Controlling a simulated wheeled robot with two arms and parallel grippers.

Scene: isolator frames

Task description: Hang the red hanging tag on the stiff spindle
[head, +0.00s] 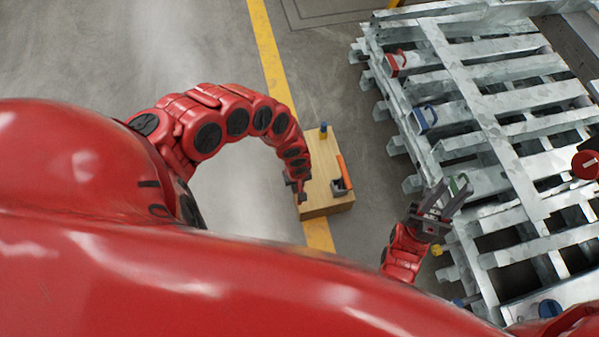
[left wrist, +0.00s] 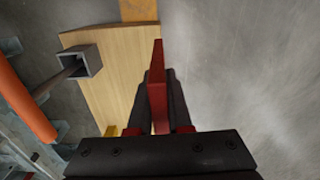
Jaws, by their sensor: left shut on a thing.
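My left gripper (head: 297,187) is at the left edge of a wooden block. In the left wrist view its two dark fingers (left wrist: 158,95) are shut on a thin red tag (left wrist: 157,75), seen nearly edge-on and sticking out past the fingertips. The tag cannot be made out in the head view. My right gripper (head: 446,196) is at the near left edge of the metal rack, its fingers apart, with a green patch by one finger. I cannot tell which part is the stiff spindle.
The slatted metal rack (head: 440,45) bears red (head: 397,63) and blue (head: 425,118) fittings. Floor between block and rack is clear.

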